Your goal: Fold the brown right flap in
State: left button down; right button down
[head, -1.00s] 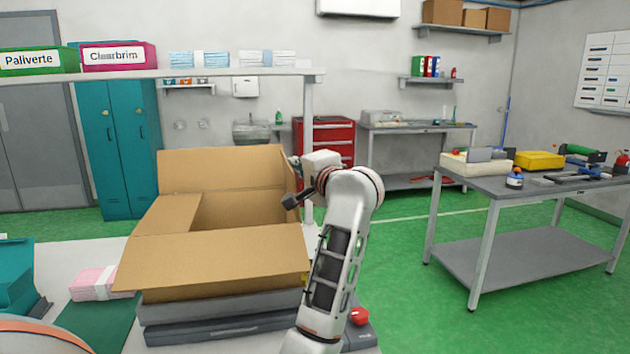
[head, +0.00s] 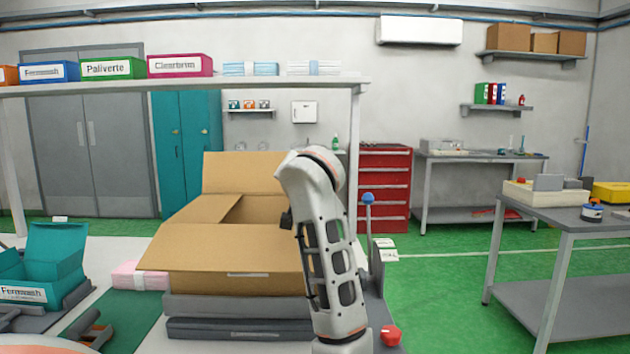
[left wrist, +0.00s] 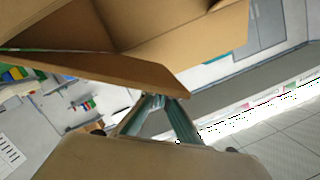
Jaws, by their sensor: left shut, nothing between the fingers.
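An open brown cardboard box (head: 262,209) stands on a grey stand in the head view. Its back flap (head: 243,172) stands up, its left flap (head: 192,214) lies inward, and its front flap (head: 225,248) spreads toward me. My right arm covers the box's right side, so the right flap cannot be made out. The dark end of my right gripper (head: 287,219) shows beside the opening; its fingers are unclear. In the left wrist view my left gripper (left wrist: 157,101) is shut and empty, close to a cardboard flap (left wrist: 110,72); contact is unclear.
A teal box (head: 55,255) and a pink pack (head: 138,275) are left of the cardboard box. A red button (head: 390,336) and a blue-knobbed lever (head: 368,199) stand right of my arm. A shelf (head: 180,84) with labelled boxes runs above. A workbench (head: 560,212) is far right.

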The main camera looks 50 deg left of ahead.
pick_arm(q)
jog(key=f+n, duration=0.1)
jog(key=s+a+f+n+b, duration=0.1)
jog(key=s+f+n+h+b, duration=0.1)
jog(key=shift+a+f+t, duration=0.2)
jog(key=shift+a+t, duration=0.1)
jog(key=shift+t, duration=0.1)
pick_arm(e)
jog(key=shift+w+a+r+y, duration=0.15)
jog(key=shift+w+a+r, duration=0.15)
jog(key=shift+a, duration=0.15)
jog(key=shift+w+a+r+y, duration=0.15)
jog(key=shift+w+a+r, duration=0.1)
jog(key=shift+a, duration=0.2)
pick_arm(q)
jog(key=shift+r, duration=0.1)
pick_arm(e)
jog(key=shift+d, duration=0.1)
